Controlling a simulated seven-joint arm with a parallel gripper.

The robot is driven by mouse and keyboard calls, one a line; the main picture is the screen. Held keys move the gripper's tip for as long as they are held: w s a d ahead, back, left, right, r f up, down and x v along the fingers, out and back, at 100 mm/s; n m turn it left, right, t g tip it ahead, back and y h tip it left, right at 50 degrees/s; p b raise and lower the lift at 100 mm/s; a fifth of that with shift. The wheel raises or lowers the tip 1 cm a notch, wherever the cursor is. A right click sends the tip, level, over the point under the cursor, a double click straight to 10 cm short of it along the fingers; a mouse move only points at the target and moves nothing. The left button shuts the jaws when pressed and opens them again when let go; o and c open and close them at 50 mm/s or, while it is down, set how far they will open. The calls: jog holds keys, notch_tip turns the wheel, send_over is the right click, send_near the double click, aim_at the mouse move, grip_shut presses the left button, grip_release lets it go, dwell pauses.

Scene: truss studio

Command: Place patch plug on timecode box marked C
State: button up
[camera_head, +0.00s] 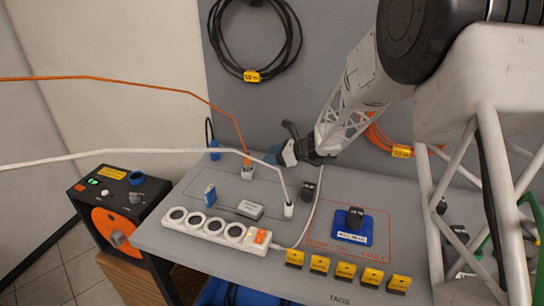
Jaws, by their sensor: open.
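My gripper (288,150) is open above the far part of the grey bench, with dark fingers and a blue patch beside them; I cannot tell if the blue is part of it. No letter C is legible, so I cannot tell which item is the timecode box or the patch plug. A small blue box (210,195) and a small grey-white box (250,210) sit on the bench below left of my gripper. A white plug (289,210) on a white cable and a black plug (308,191) stand below it. Another black plug (355,218) stands on a blue labelled block (352,236).
A white power strip (215,230) lies along the front left. Several yellow tags (345,271) line the front edge. An orange-cabled plug (247,172) stands at the back. A black box with an orange front (118,215) is at left. Cables hang on the grey wall.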

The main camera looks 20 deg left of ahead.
dwell(0.5)
jog(key=s+d+r+n+h, duration=0.2)
jog(key=s+d+r+n, duration=0.2)
jog(key=s+d+r, duration=0.5)
jog(key=s+d+r+n+h, duration=0.3)
jog(key=s+d+r+n, duration=0.3)
jog(key=d, duration=0.5)
jog(key=s+d+n+t+h, duration=0.1)
jog(key=s+d+n+h, duration=0.3)
jog(key=s+d, duration=0.8)
jog(key=s+d+r+n+t+h, duration=0.1)
jog(key=s+d+n+h, duration=0.2)
jog(key=s+d, duration=0.9)
jog(key=s+h, duration=0.1)
jog(key=s, duration=0.3)
jog(key=shift+s+d+r+n+t+h, duration=0.25)
jog(key=shift+d+r+n+t+h, duration=0.05)
jog(key=shift+d+n, duration=0.1)
